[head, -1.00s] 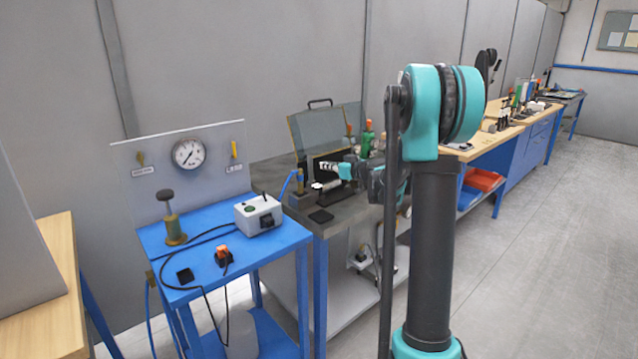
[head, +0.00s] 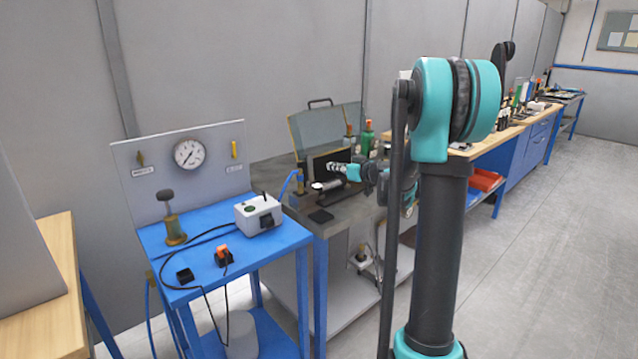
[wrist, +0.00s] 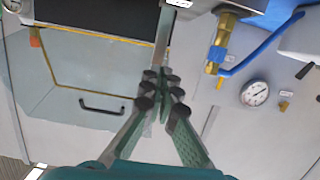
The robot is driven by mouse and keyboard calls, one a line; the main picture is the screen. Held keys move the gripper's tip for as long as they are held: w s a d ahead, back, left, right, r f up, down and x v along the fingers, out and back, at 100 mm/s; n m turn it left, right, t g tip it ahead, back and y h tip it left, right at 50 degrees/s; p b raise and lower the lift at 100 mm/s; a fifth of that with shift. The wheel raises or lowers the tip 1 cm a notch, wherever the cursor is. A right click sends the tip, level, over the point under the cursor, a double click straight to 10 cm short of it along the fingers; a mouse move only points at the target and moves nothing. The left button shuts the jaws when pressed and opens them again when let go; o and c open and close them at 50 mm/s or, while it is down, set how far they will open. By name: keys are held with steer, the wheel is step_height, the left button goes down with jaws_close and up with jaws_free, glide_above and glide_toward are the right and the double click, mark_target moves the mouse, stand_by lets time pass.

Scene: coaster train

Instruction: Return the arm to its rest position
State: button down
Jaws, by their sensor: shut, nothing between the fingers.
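My arm, teal and dark grey, stands upright on the right of the head view. Its forearm reaches back and left over the dark bench (head: 275,180). My gripper (head: 331,166) is above this bench, in front of the tilted clear lid (head: 325,128). In the wrist view my gripper (wrist: 160,92) has its fingertips together with nothing held. A grey bar runs behind the fingertips there; I cannot tell if they touch it. The wrist view also shows the lid's black handle (wrist: 100,105), a brass valve with a blue lever (wrist: 217,55) and a pressure gauge (wrist: 255,93).
A blue table (head: 205,285) at left carries a white box (head: 258,215), a brass pump-like part (head: 172,228) and cables. Green bottles (head: 367,138) stand near my forearm. The floor (head: 560,240) at right is clear.

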steer(key=s+a+f+m+g+h, duration=0.1)
steer(key=s+a+f+g+h, duration=0.3)
steer(key=s, duration=0.6)
steer(key=s+d+f+m+g+y, duration=0.1)
steer(key=s+f, duration=0.5)
steer(key=s, duration=0.5)
steer(key=s+d+f+m+g+h, duration=0.1)
steer(key=s+d+f+h, duration=0.1)
steer(key=s, duration=0.5)
steer(key=s+d+f+m+g+h, duration=0.1)
steer(key=s+d+f+m+h, duration=0.1)
steer(key=s+f, duration=0.3)
steer(key=s+d+f+m+g+h, duration=0.1)
steer(key=s+d+f, duration=0.3)
steer(key=s, duration=0.6)
steer(key=shift+m+g+h, duration=0.3)
steer(key=shift+m+h, duration=0.3)
